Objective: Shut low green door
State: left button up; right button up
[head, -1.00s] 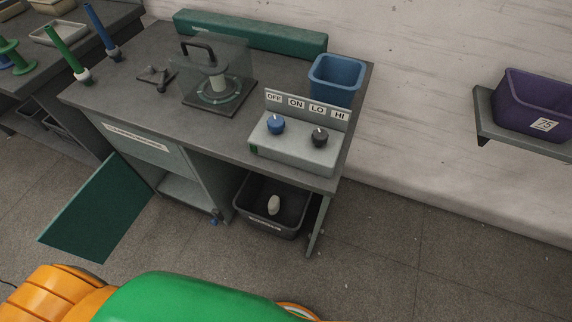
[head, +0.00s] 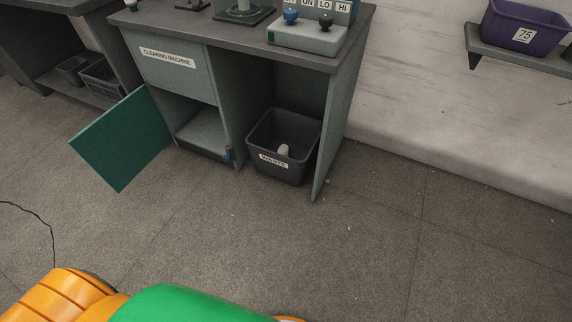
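The low green door (head: 122,139) stands wide open in the head view. It swings out to the left from the lower compartment of the grey cabinet (head: 181,77). The open compartment (head: 203,131) shows a bare shelf, with a small dark and blue item (head: 228,155) at its right front edge. The door's hinge side is at the compartment's left. Neither of my grippers shows; only orange and green parts of my own body are at the bottom of the picture.
A dark waste bin (head: 283,146) with a pale object in it stands under the bench, right of the compartment. A control box (head: 306,37) is on the bench top. A wall shelf holds a purple bin (head: 524,27). The floor (head: 270,235) before the cabinet is clear.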

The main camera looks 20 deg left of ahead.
aim_at(119, 144)
jog(key=j+z, duration=0.1)
jog(key=j, duration=0.7)
jog(key=j+z, duration=0.1)
jog(key=j, duration=0.65)
jog(key=j+z, duration=0.1)
jog(key=j, duration=0.7)
jog(key=k+j+z, duration=0.1)
jog(key=j, duration=0.7)
jog(key=k+j+z, duration=0.1)
jog(key=j, duration=0.65)
jog(key=k+j, duration=0.1)
jog(key=j, duration=0.65)
jog(key=k+j+z, duration=0.15)
jog(key=j, duration=0.65)
jog(key=k+j+z, duration=0.1)
jog(key=j, duration=0.65)
